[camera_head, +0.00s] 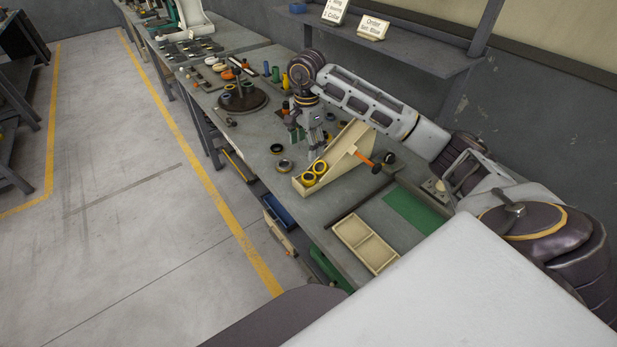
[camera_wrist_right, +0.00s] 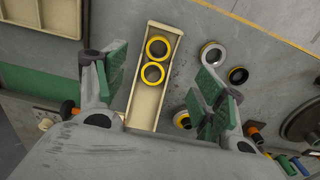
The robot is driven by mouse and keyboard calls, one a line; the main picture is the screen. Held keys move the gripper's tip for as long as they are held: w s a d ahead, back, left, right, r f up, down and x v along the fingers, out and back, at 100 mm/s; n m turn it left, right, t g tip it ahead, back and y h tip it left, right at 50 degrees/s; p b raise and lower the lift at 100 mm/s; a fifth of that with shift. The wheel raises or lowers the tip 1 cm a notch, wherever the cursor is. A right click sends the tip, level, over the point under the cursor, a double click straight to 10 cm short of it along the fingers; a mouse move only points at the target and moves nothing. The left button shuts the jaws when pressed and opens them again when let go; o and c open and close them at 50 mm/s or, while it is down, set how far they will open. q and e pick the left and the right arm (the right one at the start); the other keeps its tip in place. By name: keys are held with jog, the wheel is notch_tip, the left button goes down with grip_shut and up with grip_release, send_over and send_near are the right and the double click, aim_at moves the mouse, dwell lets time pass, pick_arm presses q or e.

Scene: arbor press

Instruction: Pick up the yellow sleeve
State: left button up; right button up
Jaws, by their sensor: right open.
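Two yellow rings with dark bands lie in the low end of a cream chute (camera_head: 345,152): a nearer one (camera_head: 309,179) and one beside it (camera_head: 320,167). In the right wrist view they are an upper ring (camera_wrist_right: 158,47) and a lower ring (camera_wrist_right: 152,73). A slim yellow upright piece (camera_head: 285,81) stands farther back beside green and blue cylinders. I cannot tell which is the yellow sleeve. My right gripper (camera_head: 308,130) is open and empty above the bench; its green-padded fingers (camera_wrist_right: 162,72) are apart, with the chute between them in the wrist view. My left gripper is out of view.
Dark and silver rings (camera_head: 285,165) lie on the bench left of the chute. A round dark turntable (camera_head: 242,100) stands farther back. A cream divided tray (camera_head: 365,243) and green mat (camera_head: 415,208) lie nearer. An orange-handled tool (camera_head: 366,160) is beside the chute.

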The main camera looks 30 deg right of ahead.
jog(key=shift+d+r, duration=0.1)
dwell(0.3)
jog(key=p, duration=0.1)
send_over(307, 175)
jog(key=s+a, duration=0.1)
jog(key=s, duration=0.1)
jog(key=shift+w+f, duration=0.1)
jog(key=shift+f, duration=4.25)
jog(key=shift+a+f+p, duration=0.1)
jog(key=shift+f+p, duration=0.6)
jog(key=shift+f, duration=0.45)
jog(key=shift+f+p, duration=0.35)
jog(key=shift+f, duration=1.1)
jog(key=c, duration=1.2)
